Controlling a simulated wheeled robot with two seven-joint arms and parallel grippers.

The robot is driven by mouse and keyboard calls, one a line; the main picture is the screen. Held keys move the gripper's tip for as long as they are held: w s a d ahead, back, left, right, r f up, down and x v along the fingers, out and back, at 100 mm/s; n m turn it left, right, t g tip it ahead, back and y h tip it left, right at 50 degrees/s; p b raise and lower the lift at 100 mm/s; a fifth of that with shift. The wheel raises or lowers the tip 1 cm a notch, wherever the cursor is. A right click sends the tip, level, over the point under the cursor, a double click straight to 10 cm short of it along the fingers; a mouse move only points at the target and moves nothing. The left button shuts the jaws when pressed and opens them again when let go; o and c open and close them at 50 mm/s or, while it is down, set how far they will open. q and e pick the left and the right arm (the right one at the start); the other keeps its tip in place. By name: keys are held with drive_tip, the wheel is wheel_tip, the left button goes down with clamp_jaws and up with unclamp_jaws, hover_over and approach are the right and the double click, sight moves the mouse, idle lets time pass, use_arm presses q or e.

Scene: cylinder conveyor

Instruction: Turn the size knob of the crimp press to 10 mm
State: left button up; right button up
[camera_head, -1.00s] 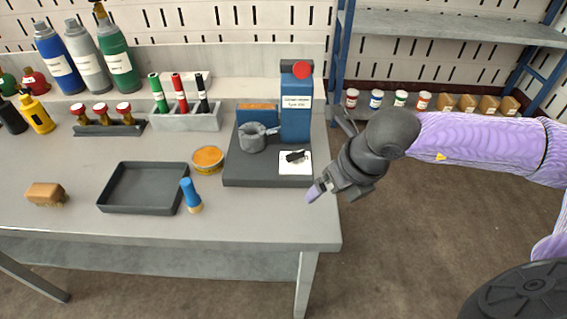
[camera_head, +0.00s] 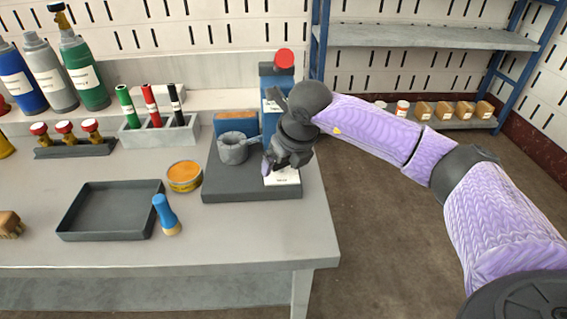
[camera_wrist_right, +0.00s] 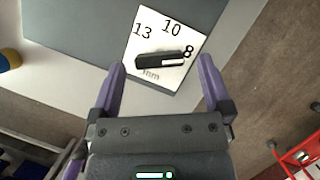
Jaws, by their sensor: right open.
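The crimp press has a dark grey base (camera_head: 235,188), a grey ring-shaped head (camera_head: 233,150) and a blue column with a red top (camera_head: 284,59). Its white dial plate (camera_head: 287,178) is partly hidden by my right gripper (camera_head: 272,166) in the head view. In the right wrist view the plate (camera_wrist_right: 180,85) reads 13, 10, 8 and mm. The black size knob (camera_wrist_right: 160,60) lies as a bar, its white mark at the end towards 8. My open right gripper (camera_wrist_right: 162,66) has its purple fingers on either side of the knob; contact is not visible. My left gripper is out of view.
On the bench, an orange tin (camera_head: 185,177), a blue-handled tool (camera_head: 165,215) and a dark tray (camera_head: 108,210) stand left of the press. A marker holder (camera_head: 160,132) stands behind. Shelves (camera_head: 430,35) stand at the back right, above open floor.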

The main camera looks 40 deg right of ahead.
drive_tip(key=c, duration=1.3)
drive_tip(key=n, duration=0.1)
drive_tip(key=n+y+p, duration=0.1)
drive_tip(key=n, duration=0.1)
drive_tip(key=shift+d+r, duration=0.1)
drive_tip(key=shift+d, duration=0.1)
drive_tip(key=n, duration=0.1)
drive_tip(key=n+y, duration=0.1)
drive_tip(key=n, duration=0.1)
drive_tip(key=shift+w+d+g+y, duration=0.1)
drive_tip(key=shift+d+g+y, duration=0.05)
drive_tip(key=shift+g+y, duration=0.15)
drive_tip(key=n, duration=0.2)
drive_tip(key=n+g+y, duration=0.1)
drive_tip(key=n, duration=0.1)
drive_tip(key=shift+w+d+n, duration=0.15)
drive_tip(key=shift+n, duration=0.55)
drive_tip(key=shift+d+n, duration=0.1)
drive_tip(key=shift+n, duration=0.2)
